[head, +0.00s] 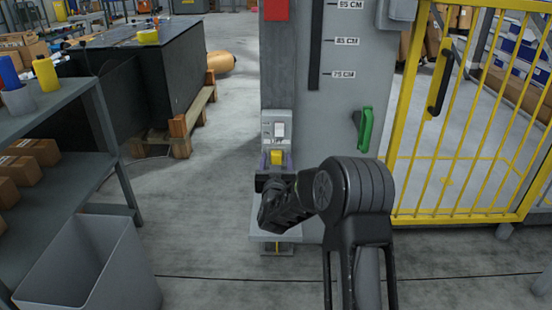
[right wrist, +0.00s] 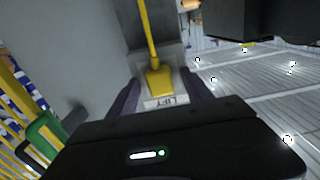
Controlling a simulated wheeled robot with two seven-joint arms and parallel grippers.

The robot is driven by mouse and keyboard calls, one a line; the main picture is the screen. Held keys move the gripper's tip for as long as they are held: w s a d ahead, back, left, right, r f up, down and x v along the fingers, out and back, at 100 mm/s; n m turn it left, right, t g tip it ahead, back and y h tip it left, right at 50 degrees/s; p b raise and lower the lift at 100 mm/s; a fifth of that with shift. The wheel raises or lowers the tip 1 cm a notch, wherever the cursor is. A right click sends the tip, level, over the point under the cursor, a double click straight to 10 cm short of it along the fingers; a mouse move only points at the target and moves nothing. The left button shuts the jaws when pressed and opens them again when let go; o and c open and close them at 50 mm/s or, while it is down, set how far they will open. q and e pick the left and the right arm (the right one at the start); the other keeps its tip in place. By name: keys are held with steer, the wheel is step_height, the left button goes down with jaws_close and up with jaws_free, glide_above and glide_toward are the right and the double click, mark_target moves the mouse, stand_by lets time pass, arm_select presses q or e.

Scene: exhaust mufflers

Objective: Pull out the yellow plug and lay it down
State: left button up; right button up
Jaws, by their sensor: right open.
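The yellow plug (head: 278,158) sits in a grey socket box low on the front of the grey column. My left gripper is not in view.
The grey column (head: 340,120) carries a green handle (head: 365,128). A yellow barred gate (head: 470,130) stands to the right. At left are a grey shelf (head: 75,105) with cartons and a grey bin (head: 95,265). Floor between shelf and column is clear.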

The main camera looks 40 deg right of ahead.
steer(key=shift+c, duration=0.6)
stand_by(0.3)
jaws_close()
stand_by(0.5)
stand_by(0.4)
steer(key=shift+v, duration=3)
